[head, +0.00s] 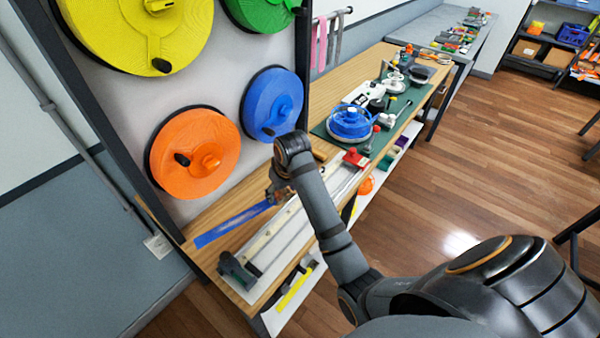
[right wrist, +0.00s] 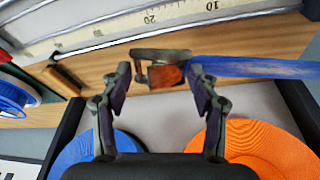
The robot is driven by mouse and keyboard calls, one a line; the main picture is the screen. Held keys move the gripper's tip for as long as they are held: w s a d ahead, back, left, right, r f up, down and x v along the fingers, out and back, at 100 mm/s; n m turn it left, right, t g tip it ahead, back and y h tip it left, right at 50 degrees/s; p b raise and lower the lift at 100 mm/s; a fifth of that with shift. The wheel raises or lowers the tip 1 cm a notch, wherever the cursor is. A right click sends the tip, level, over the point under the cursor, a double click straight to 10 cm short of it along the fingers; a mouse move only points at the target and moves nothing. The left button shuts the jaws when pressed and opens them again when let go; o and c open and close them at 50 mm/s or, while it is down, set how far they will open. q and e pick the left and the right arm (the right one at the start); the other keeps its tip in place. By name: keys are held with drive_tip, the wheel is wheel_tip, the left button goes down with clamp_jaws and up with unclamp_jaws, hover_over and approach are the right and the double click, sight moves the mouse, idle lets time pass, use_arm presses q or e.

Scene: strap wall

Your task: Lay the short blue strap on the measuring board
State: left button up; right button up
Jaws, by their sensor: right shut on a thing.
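The short blue strap (head: 232,224) stretches left from my right gripper (head: 275,190), over the wooden bench on the wall side of the measuring board. My right gripper is shut on it at its buckle end; the metal buckle (right wrist: 160,54) shows at the fingers in the right wrist view, with the blue band (right wrist: 255,67) running right. I cannot tell whether the strap touches the bench. My left gripper is not in view.
The wall panel carries orange (head: 195,155), blue (head: 272,104), yellow and green reels close to my right gripper. A green mat (head: 322,131) with a blue spool (head: 350,122) and tools lies farther along the bench. A yellow strip (head: 293,288) lies below the bench top.

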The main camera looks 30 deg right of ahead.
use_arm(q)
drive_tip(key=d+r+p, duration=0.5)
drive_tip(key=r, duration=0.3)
use_arm(e)
drive_tip(key=d+r+n+y, duration=0.1)
drive_tip(key=d+r+n, duration=0.15)
drive_tip(key=d, duration=1.05)
drive_tip(key=shift+n, duration=0.35)
drive_tip(key=f+b, duration=0.9)
drive_tip(key=shift+s+f, duration=0.1)
drive_tip(key=shift+s, duration=0.15)
drive_tip(key=shift+f, duration=0.3)
drive_tip(key=shift+f+b, duration=0.3)
drive_tip(key=shift+f, duration=0.85)
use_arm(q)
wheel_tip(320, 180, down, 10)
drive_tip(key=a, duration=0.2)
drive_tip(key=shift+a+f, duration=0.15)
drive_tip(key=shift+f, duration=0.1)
use_arm(e)
drive_tip(key=o, duration=1.3)
drive_tip(key=shift+o, duration=0.2)
